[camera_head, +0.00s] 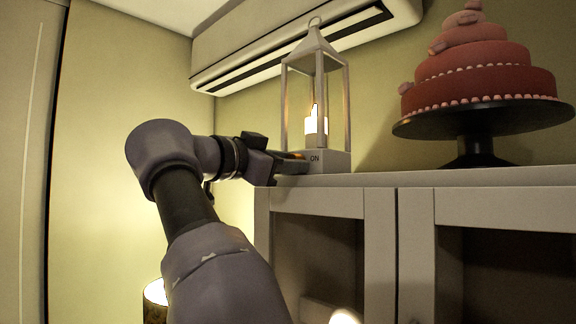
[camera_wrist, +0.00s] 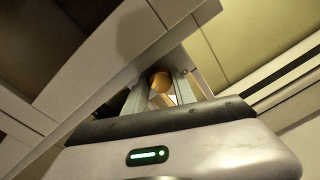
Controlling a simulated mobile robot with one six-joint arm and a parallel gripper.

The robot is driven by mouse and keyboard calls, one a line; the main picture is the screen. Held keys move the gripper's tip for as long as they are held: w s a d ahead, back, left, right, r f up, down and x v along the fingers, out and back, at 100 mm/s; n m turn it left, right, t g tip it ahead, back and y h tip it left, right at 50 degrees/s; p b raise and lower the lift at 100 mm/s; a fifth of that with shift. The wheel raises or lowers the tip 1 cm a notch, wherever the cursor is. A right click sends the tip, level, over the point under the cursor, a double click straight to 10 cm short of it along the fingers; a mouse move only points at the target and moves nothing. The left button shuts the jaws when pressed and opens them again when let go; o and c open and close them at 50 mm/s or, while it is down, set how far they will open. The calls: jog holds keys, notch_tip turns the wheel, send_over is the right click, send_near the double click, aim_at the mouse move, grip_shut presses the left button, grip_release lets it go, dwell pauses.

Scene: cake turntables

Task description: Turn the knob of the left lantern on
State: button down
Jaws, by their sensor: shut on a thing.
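A grey lantern (camera_head: 344,159) with a top ring stands on the cabinet top in the head view. It is the only lantern in view. A candle (camera_head: 316,127) inside it glows, and its base front reads "ON". My gripper (camera_head: 292,159) reaches in from the left, level with the lantern's base and against its left side. In the wrist view my gripper (camera_wrist: 163,93) is shut on a round brass-coloured knob (camera_wrist: 160,80) between its two fingers. The knob's far side and its join to the lantern are hidden.
The lantern stands on a grey cabinet (camera_head: 420,180) with framed doors. A tiered red cake (camera_head: 478,75) on a dark turntable (camera_head: 475,150) stands to the right. A white air conditioner (camera_head: 300,50) hangs above. A lit lamp (camera_head: 155,292) shows at lower left.

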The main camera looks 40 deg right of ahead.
dwell(0.4)
jog(key=c, duration=1)
grip_release()
